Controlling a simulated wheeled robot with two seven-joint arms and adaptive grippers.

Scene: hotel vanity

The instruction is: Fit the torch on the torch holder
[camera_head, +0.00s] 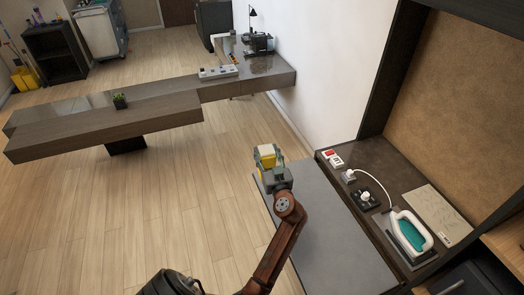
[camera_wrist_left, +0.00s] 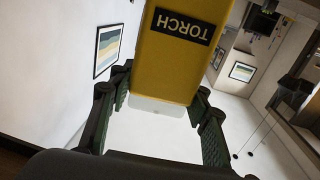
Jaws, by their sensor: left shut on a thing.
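In the left wrist view the torch (camera_wrist_left: 178,55) stands between the two green-padded fingers, with a black "TORCH" label that reads upside down and a pale end. I cannot name the torch holder for sure. A small black square fitting with a pale round top (camera_head: 365,197) lies on the dark counter, to the right of the gripper and apart from it. My right gripper is not in view.
The dark counter (camera_head: 390,176) also bears a red-and-white socket (camera_head: 332,156), a white plug with a cord, a teal-and-white iron (camera_head: 409,232) and a beige card (camera_head: 436,210). The grey bench top (camera_head: 325,235) is bare. A long brown table (camera_head: 150,105) stands beyond open wood floor.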

